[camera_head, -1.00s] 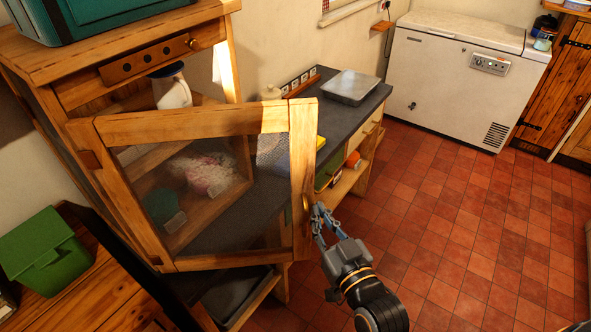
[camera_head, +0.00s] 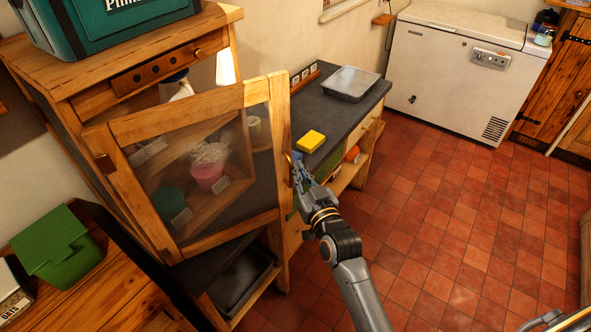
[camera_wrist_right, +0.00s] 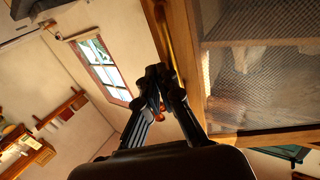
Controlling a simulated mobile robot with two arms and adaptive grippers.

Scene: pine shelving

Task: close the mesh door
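The mesh door (camera_head: 265,95) is a pale wooden frame with dark see-through mesh. It stands ajar on the tall pine cabinet (camera_head: 75,85), hinged at its left side, its free edge out over the floor side. A small brass handle (camera_head: 290,161) is on the free edge. My right gripper (camera_head: 297,167) is at that handle. In the right wrist view its fingers (camera_wrist_right: 155,82) come together against the door's wooden edge (camera_wrist_right: 185,50), seemingly around the handle; the fingertips partly hide the contact.
Through the mesh show a pink tub (camera_head: 208,176) and a green tub (camera_head: 168,203). A dark counter (camera_head: 330,115) with a yellow block (camera_head: 311,141) and metal tray (camera_head: 351,84) lies behind the door. Red tiled floor (camera_head: 460,220) is clear at right.

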